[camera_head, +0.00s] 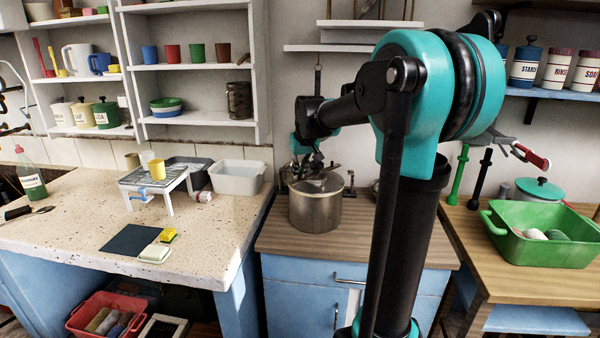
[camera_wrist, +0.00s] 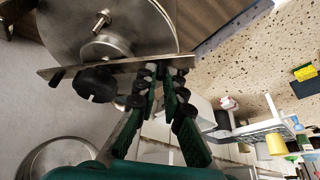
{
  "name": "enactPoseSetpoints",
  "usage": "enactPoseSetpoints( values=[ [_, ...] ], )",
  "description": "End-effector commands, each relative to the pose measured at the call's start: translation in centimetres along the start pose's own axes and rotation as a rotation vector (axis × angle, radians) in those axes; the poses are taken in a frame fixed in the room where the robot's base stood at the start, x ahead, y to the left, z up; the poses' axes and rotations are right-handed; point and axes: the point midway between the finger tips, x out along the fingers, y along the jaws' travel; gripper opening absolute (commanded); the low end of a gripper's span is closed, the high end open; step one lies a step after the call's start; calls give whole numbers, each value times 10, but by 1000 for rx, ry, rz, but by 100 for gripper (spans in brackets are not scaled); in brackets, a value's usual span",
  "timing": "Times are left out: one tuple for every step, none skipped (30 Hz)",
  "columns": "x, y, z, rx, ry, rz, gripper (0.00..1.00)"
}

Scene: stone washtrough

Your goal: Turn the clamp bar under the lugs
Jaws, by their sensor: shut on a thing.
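A round steel pot (camera_head: 315,210) stands on the wooden counter in the middle of the head view. In the wrist view its round metal lid (camera_wrist: 140,20) fills the top left. The flat metal clamp bar (camera_wrist: 65,71) crosses in front of the lid, with a dark knob (camera_wrist: 96,84) beside it. My gripper (camera_wrist: 163,72) is closed at the right end of the bar, its two dark green fingers on either side of it. In the head view my gripper (camera_head: 308,166) is over the pot, partly hidden by its own links. I cannot make out the lugs clearly.
A white basin (camera_head: 238,177) and a small white-legged stand (camera_head: 135,185) are on the speckled counter to the left. A green tub (camera_head: 545,250) stands on the right-hand table. Shelves (camera_head: 190,67) line the wall behind. The wooden counter (camera_head: 300,248) in front of the pot is clear.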

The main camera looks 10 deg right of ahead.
Motion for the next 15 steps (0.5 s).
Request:
enactPoseSetpoints(
  values=[
    [1,-1,-2,15,0,8,0],
    [1,-2,-3,27,0,13,0],
    [2,-3,-4,46,0,20,0],
    [2,-4,-6,63,0,27,0],
    [3,-4,-7,80,0,35,0],
    [4,-5,-9,107,0,45,0],
    [4,-6,-11,128,0,55,0],
    [5,-6,-13,150,0,64,0],
    [6,-8,-16,180,1,77,0],
    [7,-8,-18,204,1,87,0],
    [8,-8,-20,230,1,97,0],
    [9,-9,-23,264,1,111,0],
    [10,-9,-25,289,1,121,0],
    [11,-10,-27,314,1,133,0],
    [12,-10,-30,349,0,146,0]
  ],
)
